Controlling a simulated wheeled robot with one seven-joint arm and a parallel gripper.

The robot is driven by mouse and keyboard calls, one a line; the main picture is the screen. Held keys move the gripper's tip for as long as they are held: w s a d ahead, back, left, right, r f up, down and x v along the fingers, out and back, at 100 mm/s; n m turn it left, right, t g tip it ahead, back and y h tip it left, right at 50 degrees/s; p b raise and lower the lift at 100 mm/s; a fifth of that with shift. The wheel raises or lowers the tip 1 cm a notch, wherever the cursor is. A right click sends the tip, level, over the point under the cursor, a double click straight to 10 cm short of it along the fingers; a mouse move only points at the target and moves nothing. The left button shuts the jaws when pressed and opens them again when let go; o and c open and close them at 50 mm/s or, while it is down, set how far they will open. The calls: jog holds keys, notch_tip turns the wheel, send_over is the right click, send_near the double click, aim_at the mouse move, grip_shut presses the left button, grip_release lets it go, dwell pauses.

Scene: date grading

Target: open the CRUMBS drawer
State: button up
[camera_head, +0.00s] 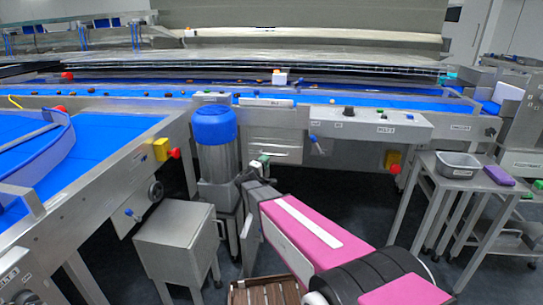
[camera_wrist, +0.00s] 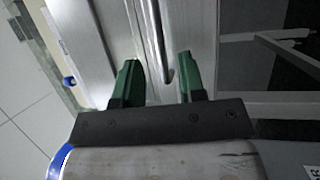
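A grey metal drawer front (camera_head: 282,154) sits under the belt frame in the middle of the head view. It looks closed, and I cannot read a CRUMBS label on it. My gripper (camera_head: 258,163) is in front of its lower left part, with green fingertips. In the wrist view my gripper (camera_wrist: 157,72) is open, its two green fingers apart. A thin metal bar (camera_wrist: 159,45), which looks like a handle, runs between the fingers against a pale metal face. I see no clear contact of the fingers with it.
A blue-topped cylinder (camera_head: 213,125) stands just left of my gripper. A grey metal cabinet (camera_head: 176,238) is at the lower left. A side table (camera_head: 452,183) with a steel pan (camera_head: 458,165) and a purple cloth (camera_head: 499,175) stands at right. A brown crate (camera_head: 262,293) lies below my arm.

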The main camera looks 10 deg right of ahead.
jog(key=x, duration=0.6)
jog(key=shift+w+d+r, duration=0.1)
jog(key=shift+w, duration=0.1)
grip_shut()
